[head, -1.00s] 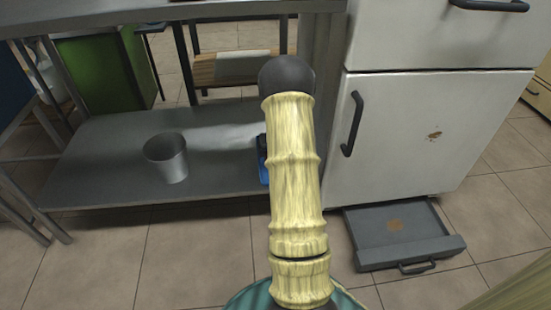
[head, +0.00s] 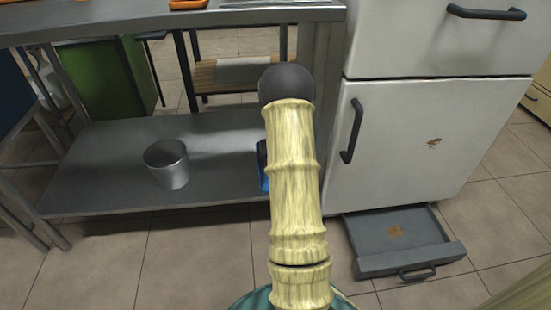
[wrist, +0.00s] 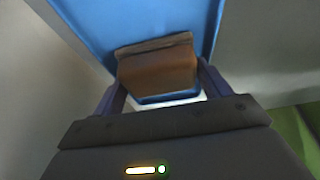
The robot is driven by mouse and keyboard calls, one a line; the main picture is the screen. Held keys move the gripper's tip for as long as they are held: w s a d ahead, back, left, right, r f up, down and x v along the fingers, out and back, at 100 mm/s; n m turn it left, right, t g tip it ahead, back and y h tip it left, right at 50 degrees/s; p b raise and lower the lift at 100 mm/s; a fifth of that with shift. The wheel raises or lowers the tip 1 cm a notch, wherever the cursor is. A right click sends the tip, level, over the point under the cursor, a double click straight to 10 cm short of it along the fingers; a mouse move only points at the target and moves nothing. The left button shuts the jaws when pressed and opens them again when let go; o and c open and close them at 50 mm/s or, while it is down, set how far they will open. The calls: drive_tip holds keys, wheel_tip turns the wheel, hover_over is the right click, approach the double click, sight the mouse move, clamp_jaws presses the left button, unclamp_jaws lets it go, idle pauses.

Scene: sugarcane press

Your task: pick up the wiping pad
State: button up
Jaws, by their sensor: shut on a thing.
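The wiping pad (wrist: 140,20) appears in the wrist view as a blue slab with a brown block-like grip on it. My gripper (wrist: 158,78) is shut on the brown grip, with one dark finger at each side of it. The blue slab extends past the fingers to the top of the view. In the head view a sliver of the blue pad (head: 262,166) shows at the left edge of my arm, in front of the lower shelf. My arm hides the gripper and most of the pad there. I cannot tell whether the pad touches the shelf.
A grey metal cup (head: 167,165) stands on the lower shelf (head: 105,190) to the left. A white cabinet (head: 400,130) stands close on the right. A drawer-like tray (head: 392,240) lies low by its base. Orange items (head: 188,4) sit on the counter above.

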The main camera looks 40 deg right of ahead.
wheel_tip(320, 180, up, 10)
drive_tip(key=p, duration=0.6)
drive_tip(key=shift+p, duration=0.4)
drive_tip(key=shift+f, duration=0.1)
drive_tip(key=o, duration=0.3)
drive_tip(key=shift+c, duration=1)
drive_tip(key=s+a+r+n+p, duration=0.1)
drive_tip(key=a+r+p, duration=0.4)
drive_tip(key=a, duration=0.6)
drive_tip(key=s+a+r+n+y+p, duration=0.1)
drive_tip(key=a+r+n+p, duration=0.2)
drive_tip(key=a+r+p, duration=0.2)
drive_tip(key=s+a+r+n+y+p, duration=0.1)
drive_tip(key=a+r+p, duration=0.4)
drive_tip(key=a+p, duration=0.5)
drive_tip(key=a, duration=0.7)
drive_tip(key=shift+s+a+r+n+t, duration=0.25)
drive_tip(key=shift+s+a+n+t, duration=0.05)
drive_tip(key=shift+s+a+n, duration=0.1)
drive_tip(key=shift+w, duration=0.1)
